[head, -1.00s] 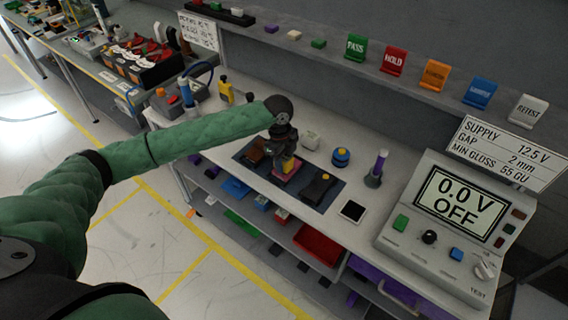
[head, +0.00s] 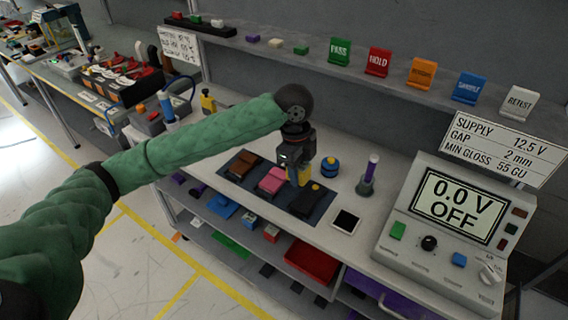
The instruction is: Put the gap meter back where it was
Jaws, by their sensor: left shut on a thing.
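My left gripper (head: 298,170) points down above the dark mat (head: 238,184), over the gap between the pink piece and the black piece. It is shut on a small yellow thing (head: 304,177), which I take to be the gap meter; the gripper hides much of it. I cannot tell whether its lower end touches the mat. On the mat lie a brown piece (head: 243,165), a pink piece (head: 271,181) and a black piece (head: 307,201) with a small yellow spot on top. My right gripper is not in view.
The supply box (head: 446,232) reads 0.0 V OFF. Coloured tags line the shelf, including a green PASS tag (head: 339,51).

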